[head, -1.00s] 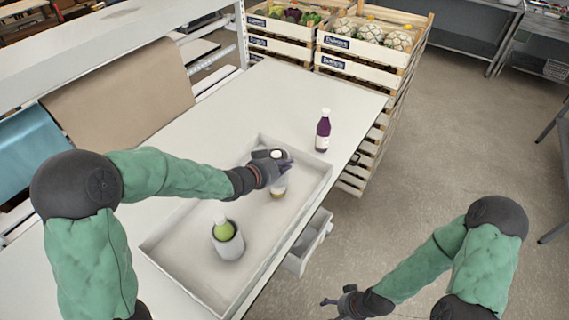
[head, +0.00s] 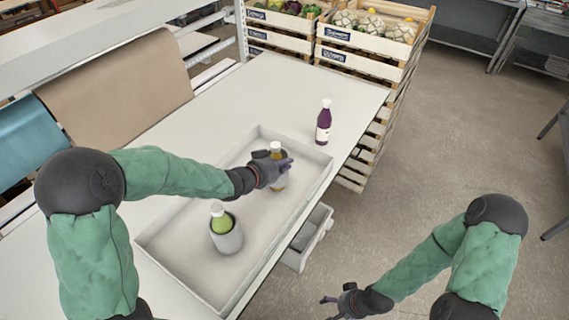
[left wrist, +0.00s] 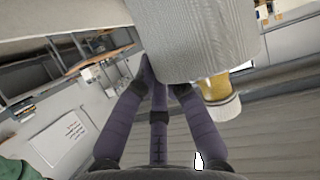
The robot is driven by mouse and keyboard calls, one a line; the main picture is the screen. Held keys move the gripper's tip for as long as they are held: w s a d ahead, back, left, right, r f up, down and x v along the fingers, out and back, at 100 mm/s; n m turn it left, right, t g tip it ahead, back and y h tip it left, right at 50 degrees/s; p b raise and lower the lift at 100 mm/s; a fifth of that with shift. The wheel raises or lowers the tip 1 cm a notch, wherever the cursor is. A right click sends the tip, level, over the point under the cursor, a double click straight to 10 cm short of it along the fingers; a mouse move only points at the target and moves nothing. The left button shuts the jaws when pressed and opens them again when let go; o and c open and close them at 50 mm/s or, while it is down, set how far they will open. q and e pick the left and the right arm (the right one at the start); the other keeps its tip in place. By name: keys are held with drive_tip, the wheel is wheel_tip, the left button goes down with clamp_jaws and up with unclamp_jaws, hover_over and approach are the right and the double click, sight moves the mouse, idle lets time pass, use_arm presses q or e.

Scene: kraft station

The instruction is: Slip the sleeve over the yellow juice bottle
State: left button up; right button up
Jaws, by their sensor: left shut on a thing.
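The yellow juice bottle (head: 277,180), amber with a white cap, stands upright in the grey tray (head: 185,272). My left gripper (head: 272,172) is at its side and partly covers it. In the left wrist view a grey ribbed sleeve (left wrist: 195,38) is large and close at the fingers (left wrist: 160,85), which are shut on it. The bottle's amber neck and white cap (left wrist: 222,108) show past the sleeve's edge there. I cannot tell how far the sleeve is around the bottle. My right gripper (head: 342,303) is empty, low at the right; its opening is unclear.
A green bottle (head: 222,222) stands in a grey sleeve (head: 227,239) at the near end of the tray. A purple bottle (head: 323,124) stands on the white table (head: 245,95) beyond the tray. A grey bin (head: 308,242) hangs at the table's right edge. Produce crates (head: 362,60) stand behind.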

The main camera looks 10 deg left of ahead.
use_arm(q)
drive_tip(key=o, duration=0.8)
drive_tip(key=shift+s, duration=0.1)
drive_tip(key=v, duration=1.2)
